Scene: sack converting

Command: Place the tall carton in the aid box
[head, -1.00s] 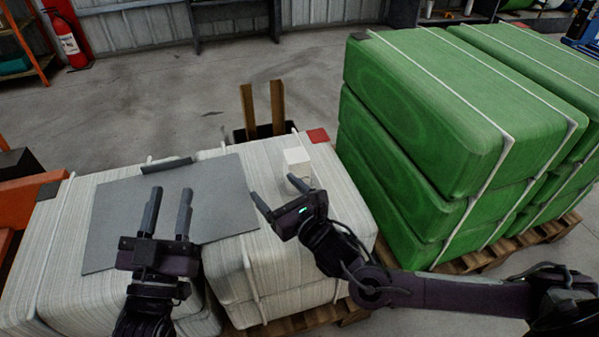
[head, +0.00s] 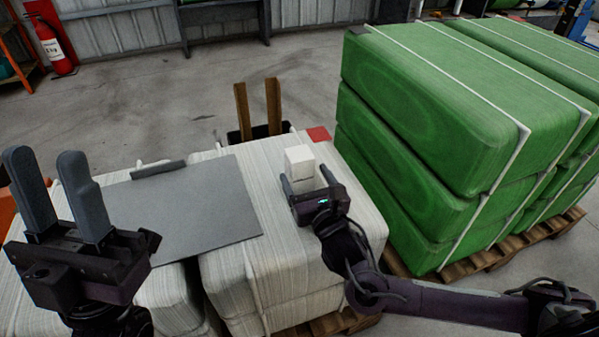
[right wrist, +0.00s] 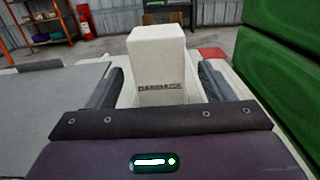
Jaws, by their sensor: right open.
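The tall carton (head: 299,158) is a pale, upright block standing on the striped white bale stack, near its right end. It shows upright with dark lettering in the right wrist view (right wrist: 158,60). My right gripper (head: 307,181) is open, with its fingers on either side of the carton's lower part; I cannot tell whether they touch it. My left gripper (head: 55,180) is open and empty, raised at the left with its fingers pointing up. A dark open-topped container (head: 240,135) with two brown upright boards stands behind the bales; I cannot tell whether it is the aid box.
A grey flat sheet (head: 200,208) lies on the striped bales (head: 275,260), with a dark bar at its far edge. A red patch (head: 318,134) marks the far right corner. Strapped green bales (head: 420,110) stand tall close on the right. The floor behind is open.

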